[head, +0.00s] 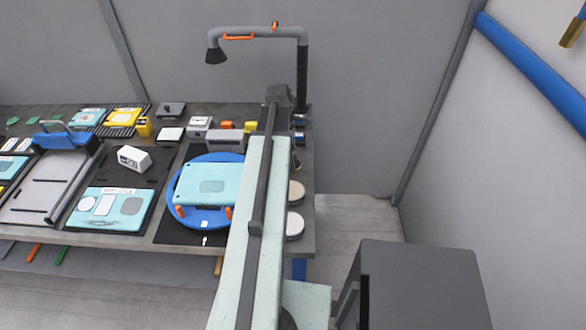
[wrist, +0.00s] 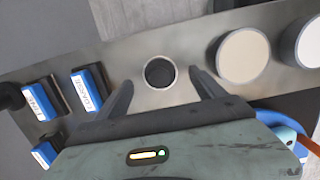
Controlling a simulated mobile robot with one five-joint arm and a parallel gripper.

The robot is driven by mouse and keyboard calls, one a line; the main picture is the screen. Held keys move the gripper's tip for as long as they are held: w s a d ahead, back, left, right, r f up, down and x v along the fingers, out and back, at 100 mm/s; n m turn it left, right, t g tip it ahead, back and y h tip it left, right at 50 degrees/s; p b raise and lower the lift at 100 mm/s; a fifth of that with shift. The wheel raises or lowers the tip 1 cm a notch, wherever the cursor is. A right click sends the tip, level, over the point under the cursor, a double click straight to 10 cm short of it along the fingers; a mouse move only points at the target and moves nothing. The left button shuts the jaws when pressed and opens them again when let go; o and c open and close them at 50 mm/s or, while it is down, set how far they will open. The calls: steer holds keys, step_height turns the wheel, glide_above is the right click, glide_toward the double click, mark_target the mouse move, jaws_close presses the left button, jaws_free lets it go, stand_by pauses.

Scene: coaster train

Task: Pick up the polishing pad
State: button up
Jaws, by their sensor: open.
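In the wrist view my gripper (wrist: 161,77) is open, its two dark fingers apart. A small dark round piece with a lighter rim (wrist: 160,72) lies on the grey surface between the fingertips, and no contact shows. To its right are a cream-topped round disc (wrist: 243,56) and a second pale disc (wrist: 310,48) at the picture edge. I cannot tell for certain which round piece is the polishing pad. In the head view two pale discs (head: 296,193) (head: 295,225) lie at the bench's right edge. My arm hides the dark piece and fingertips there.
Blue labelled blocks (wrist: 86,90) (wrist: 40,102) stand left of my gripper in the wrist view. In the head view a blue round plate (head: 215,219) bears a light-blue panel (head: 208,184). A lamp post (head: 302,75) rises at the bench's back right. Floor beyond is clear.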

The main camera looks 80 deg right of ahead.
steer(key=f+b, duration=0.2)
steer(key=f, duration=0.1)
steer(key=shift+s+f, duration=0.15)
steer(key=shift+s, duration=0.05)
steer(key=shift+r, duration=0.2)
jaws_close()
step_height(320, 180, up, 10)
steer(key=p, duration=1)
steer(key=shift+r+p, duration=0.15)
steer(key=shift+p, duration=0.25)
